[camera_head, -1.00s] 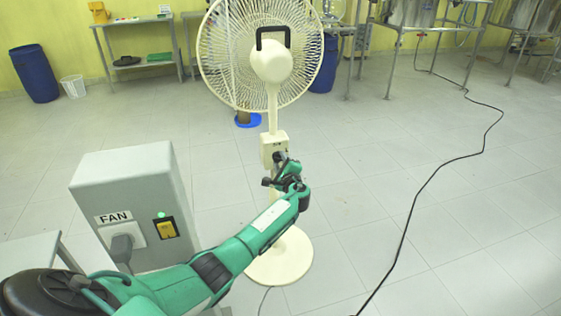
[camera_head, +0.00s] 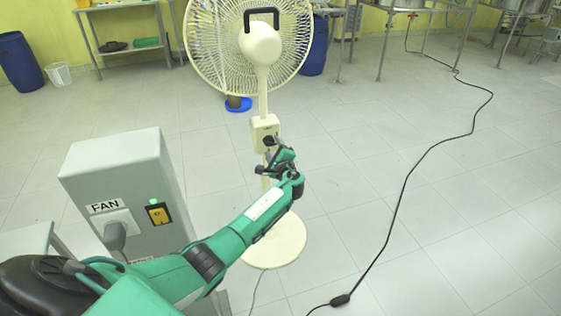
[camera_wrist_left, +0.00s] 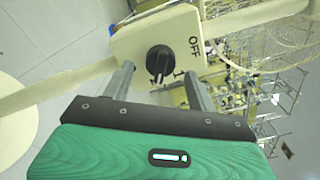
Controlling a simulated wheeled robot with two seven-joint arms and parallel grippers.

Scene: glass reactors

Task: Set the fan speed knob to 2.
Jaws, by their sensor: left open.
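The cream pedestal fan (camera_head: 260,44) stands upright on the floor with its back housing facing me. Its control box (camera_head: 258,133) is on the pole, with a black knob (camera_wrist_left: 161,59) in the left wrist view. That view shows the box's OFF label to the right of the knob and a 1 at its lower right. The knob's white mark points down toward my gripper, past the 1; I cannot read a number there. My left gripper (camera_head: 277,160) is open just in front of the box. Its fingers (camera_wrist_left: 159,76) straddle the area below the knob, apart from it.
A grey pedestal (camera_head: 120,185) with a FAN label, plug and lit yellow switch (camera_head: 158,213) stands left of my arm. A black cable (camera_head: 400,200) runs over the floor at right. Steel tables (camera_head: 420,22) and blue barrels (camera_head: 18,60) stand at the back.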

